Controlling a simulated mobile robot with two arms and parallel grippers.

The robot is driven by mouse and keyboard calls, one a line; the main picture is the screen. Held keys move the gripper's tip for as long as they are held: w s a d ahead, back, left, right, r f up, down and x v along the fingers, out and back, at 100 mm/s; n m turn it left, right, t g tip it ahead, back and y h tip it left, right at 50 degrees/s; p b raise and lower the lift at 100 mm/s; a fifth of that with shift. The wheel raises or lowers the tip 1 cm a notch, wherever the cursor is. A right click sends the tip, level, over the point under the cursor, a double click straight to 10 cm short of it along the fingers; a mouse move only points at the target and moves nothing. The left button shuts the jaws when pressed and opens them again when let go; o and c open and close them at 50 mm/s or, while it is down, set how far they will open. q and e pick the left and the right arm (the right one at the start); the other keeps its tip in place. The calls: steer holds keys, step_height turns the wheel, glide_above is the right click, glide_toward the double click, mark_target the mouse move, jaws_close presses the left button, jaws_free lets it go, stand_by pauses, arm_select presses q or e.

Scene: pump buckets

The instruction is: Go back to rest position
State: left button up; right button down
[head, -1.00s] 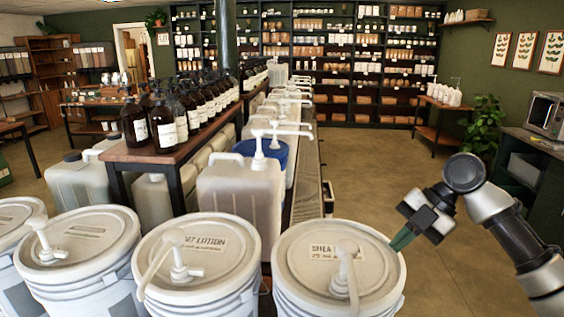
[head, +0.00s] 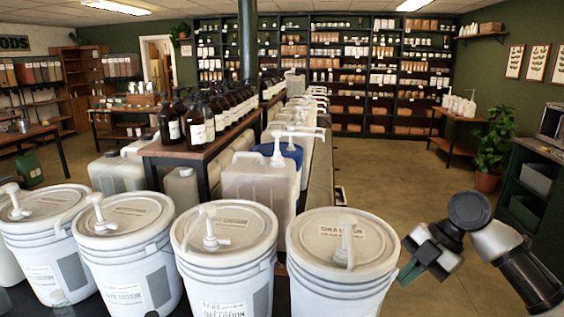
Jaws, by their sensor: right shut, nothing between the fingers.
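My right gripper (head: 410,272) is at the lower right of the head view, with its arm coming in from the right. Its green fingers are shut and empty, just right of the rightmost white pump bucket (head: 340,285). The fingertips lie close to that bucket's side in the picture; I cannot tell whether they touch it. My left gripper is not in view.
Several more white pump buckets (head: 228,285) stand in a row to the left. Behind them are jugs (head: 260,185) and a wooden table with dark bottles. The floor (head: 400,190) to the right is open, up to a dark cabinet (head: 535,190).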

steer(key=s+a+f+m+h, duration=0.1)
steer(key=s+a+f+m, duration=0.25)
steer(key=f, duration=0.35)
steer(key=s+a+f+m+t, duration=0.1)
steer(key=s+a+f+m, duration=0.1)
steer(key=s+f+m, duration=0.3)
steer(key=s+a+f+m+h, duration=0.1)
steer(key=s+a+f, duration=0.15)
steer(key=f, duration=0.55)
steer(key=s+d+f+m+t+h, duration=0.1)
steer(key=s+d+f+m+h, duration=0.15)
steer(key=s+m, duration=0.55)
steer(key=s+d+f+m+t+h, duration=0.2)
steer(key=s+d+m, duration=0.1)
steer(key=s+m, duration=0.5)
step_height(320, 180, down, 27)
steer(key=s+n+g, duration=0.2)
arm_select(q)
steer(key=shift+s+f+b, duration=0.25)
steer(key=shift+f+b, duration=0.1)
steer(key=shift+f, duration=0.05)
arm_select(e)
steer(key=s+d+f, duration=0.2)
steer(key=s+f, duration=1.3)
steer(key=s, duration=0.1)
steer(key=shift+d+f+g, duration=0.15)
steer(key=shift+d+g, duration=0.1)
steer(key=shift+g, duration=0.15)
